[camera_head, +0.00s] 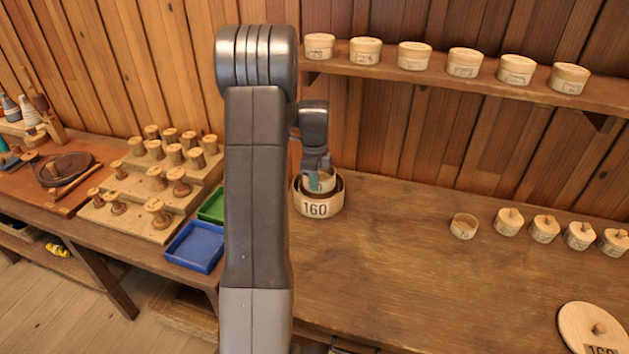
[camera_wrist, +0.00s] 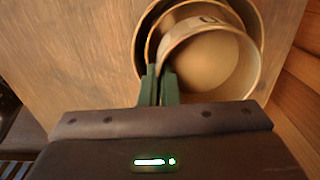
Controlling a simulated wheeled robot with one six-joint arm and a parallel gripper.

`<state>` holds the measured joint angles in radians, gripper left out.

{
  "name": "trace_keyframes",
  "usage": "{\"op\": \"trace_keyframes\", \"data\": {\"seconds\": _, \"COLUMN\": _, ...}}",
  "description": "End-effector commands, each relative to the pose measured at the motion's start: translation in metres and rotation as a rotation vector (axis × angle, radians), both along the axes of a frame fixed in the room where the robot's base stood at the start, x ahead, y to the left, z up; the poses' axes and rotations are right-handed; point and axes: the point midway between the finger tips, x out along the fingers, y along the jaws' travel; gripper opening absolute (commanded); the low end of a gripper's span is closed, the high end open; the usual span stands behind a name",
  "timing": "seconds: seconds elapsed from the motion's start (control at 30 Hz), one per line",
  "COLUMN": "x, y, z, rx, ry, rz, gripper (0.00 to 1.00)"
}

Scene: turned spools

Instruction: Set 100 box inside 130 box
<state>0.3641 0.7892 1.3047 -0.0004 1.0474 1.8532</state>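My gripper (camera_wrist: 160,88) is shut on the near wall of a small round open wooden box (camera_wrist: 205,70), which I take as the 100 box. It also shows in the head view (camera_head: 322,183), low under my gripper. In the wrist view it overlaps a middle ring (camera_wrist: 153,36), likely the 130 box, which sits inside the outer 160 box (camera_head: 315,208). The held box's rim looks nearer the camera than the other rims. Whether it rests on the floor inside is hidden. Only the 160 label is readable.
A small open box (camera_head: 464,226) and several knobbed lidded boxes (camera_head: 544,229) stand on the bench to the right. A 160 lid (camera_head: 597,328) lies front right. A shelf (camera_head: 480,80) holds more boxes. Blue tray (camera_head: 195,246) and spool rack (camera_head: 150,215) are left. The bench middle is clear.

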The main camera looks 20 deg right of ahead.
Motion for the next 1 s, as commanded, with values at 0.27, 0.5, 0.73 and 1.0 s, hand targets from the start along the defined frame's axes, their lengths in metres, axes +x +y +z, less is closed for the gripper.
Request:
{"op": "trace_keyframes", "data": {"seconds": 0.27, "x": 0.000, "y": 0.000, "z": -0.001, "rx": 0.000, "ry": 0.000, "rz": 0.000, "gripper": 0.00}}
{"op": "trace_keyframes", "data": {"seconds": 0.5, "x": 0.000, "y": 0.000, "z": -0.008, "rx": 0.000, "ry": 0.000, "rz": 0.000, "gripper": 0.00}}
{"op": "trace_keyframes", "data": {"seconds": 0.73, "x": 0.000, "y": 0.000, "z": -0.013, "rx": -0.001, "ry": -0.001, "rz": 0.000, "gripper": 0.00}}
{"op": "trace_keyframes", "data": {"seconds": 1.0, "x": 0.000, "y": 0.000, "z": -0.013, "rx": -0.001, "ry": -0.001, "rz": 0.000, "gripper": 0.00}}
